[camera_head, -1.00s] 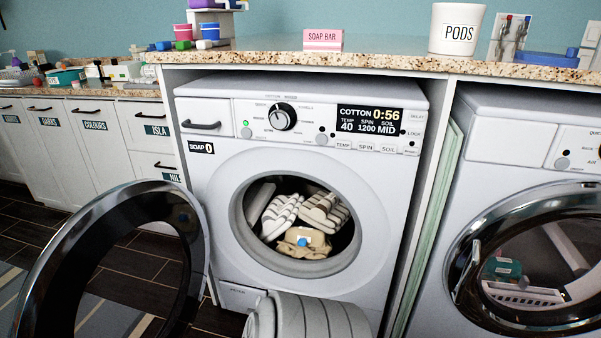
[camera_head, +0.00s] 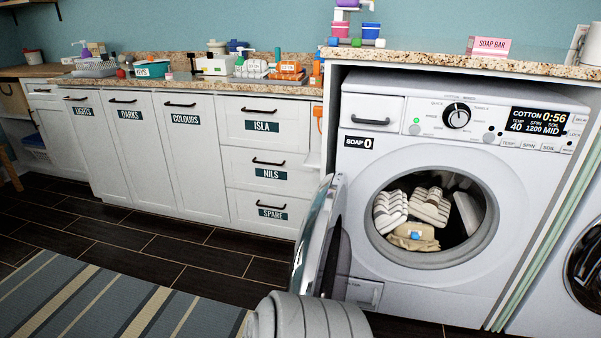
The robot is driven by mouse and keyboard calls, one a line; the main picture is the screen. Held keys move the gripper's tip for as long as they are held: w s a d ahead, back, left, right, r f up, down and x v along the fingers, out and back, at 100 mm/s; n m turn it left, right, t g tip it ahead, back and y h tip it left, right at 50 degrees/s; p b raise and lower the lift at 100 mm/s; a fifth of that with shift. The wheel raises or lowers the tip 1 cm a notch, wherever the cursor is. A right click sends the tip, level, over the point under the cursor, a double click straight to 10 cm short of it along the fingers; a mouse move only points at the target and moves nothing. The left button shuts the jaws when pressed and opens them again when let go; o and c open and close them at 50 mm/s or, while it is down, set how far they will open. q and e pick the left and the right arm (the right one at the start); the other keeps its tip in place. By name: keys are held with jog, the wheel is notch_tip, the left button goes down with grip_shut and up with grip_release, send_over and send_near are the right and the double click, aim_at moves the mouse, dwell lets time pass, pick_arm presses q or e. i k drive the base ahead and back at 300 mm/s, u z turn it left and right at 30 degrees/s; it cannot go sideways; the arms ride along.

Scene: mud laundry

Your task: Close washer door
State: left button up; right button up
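The white washer (camera_head: 365,165) stands at the right under a speckled counter, its display reading COTTON 0:56. Its round door (camera_head: 328,240) stands wide open at the left of the opening, seen nearly edge-on. Inside the drum (camera_head: 465,225) lie striped shoes (camera_head: 430,207) and a tan item (camera_head: 412,237) with a blue spot. A grey ribbed part of my own body shows at the bottom centre, below the washer. Neither gripper is in view.
White cabinets (camera_head: 205,150) with labels line the wall at the left. A striped rug (camera_head: 120,300) lies on the dark tiled floor (camera_head: 160,240), which is otherwise clear. A second machine (camera_head: 585,265) stands at the right edge.

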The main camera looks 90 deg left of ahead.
aim_at(314, 268)
jog(key=z, duration=0.55)
jog(key=k, duration=0.9)
jog(key=u, duration=3.45)
jog(key=k, duration=0.75)
jog(key=z, duration=0.95)
jog(key=i, duration=0.5)
jog(key=z, duration=0.05)
